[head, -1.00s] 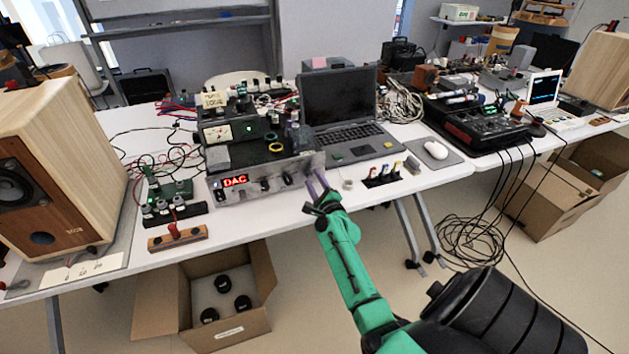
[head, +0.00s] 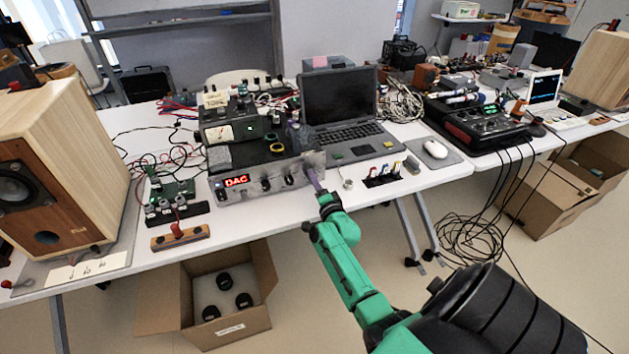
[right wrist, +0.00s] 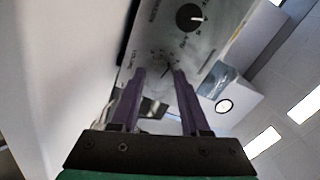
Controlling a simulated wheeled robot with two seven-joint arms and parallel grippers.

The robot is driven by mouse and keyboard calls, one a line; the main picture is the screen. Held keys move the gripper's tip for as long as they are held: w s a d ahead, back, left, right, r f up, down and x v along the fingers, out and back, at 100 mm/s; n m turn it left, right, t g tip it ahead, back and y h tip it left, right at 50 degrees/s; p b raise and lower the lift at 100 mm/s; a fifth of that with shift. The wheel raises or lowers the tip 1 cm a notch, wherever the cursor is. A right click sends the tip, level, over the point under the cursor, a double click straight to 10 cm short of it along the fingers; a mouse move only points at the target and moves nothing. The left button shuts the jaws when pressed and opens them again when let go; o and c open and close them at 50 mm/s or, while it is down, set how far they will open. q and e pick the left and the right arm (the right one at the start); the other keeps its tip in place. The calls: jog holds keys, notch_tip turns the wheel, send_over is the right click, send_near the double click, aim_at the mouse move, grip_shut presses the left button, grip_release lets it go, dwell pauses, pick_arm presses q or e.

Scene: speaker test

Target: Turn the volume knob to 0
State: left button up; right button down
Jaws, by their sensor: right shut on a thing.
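The silver amplifier box (head: 222,195) with a red "DAC" display (head: 237,181) stands on the table, left of centre in the head view. Its front panel (right wrist: 205,48) also shows in the right wrist view. My right gripper (head: 311,176) reaches the right end of that panel, its purple fingers touching it. In the right wrist view my right gripper (right wrist: 160,72) is shut on the volume knob, with printed tick marks around the fingertips. The knob is mostly hidden, so its setting cannot be read. A black knob (right wrist: 190,17) with a white mark sits beside it. My left gripper is out of view.
A laptop (head: 345,125) stands right of the amplifier. Small coloured connectors (head: 383,177) lie near the table edge. A green circuit board (head: 172,190) and a wooden speaker (head: 65,170) stand to the left. An open cardboard box (head: 255,320) is on the floor.

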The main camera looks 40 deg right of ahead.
jog(key=n, duration=0.5)
jog(key=shift+f+n+p, duration=0.15)
jog(key=shift+n+p, duration=0.15)
jog(key=n, duration=0.5)
jog(key=shift+s+d+n, duration=0.1)
jog(key=shift+n, duration=0.2)
jog(key=shift+c, duration=1.9)
grip_release()
jog(key=p+v, duration=0.1)
jog(key=v, duration=1.3)
jog(key=shift+s, duration=0.25)
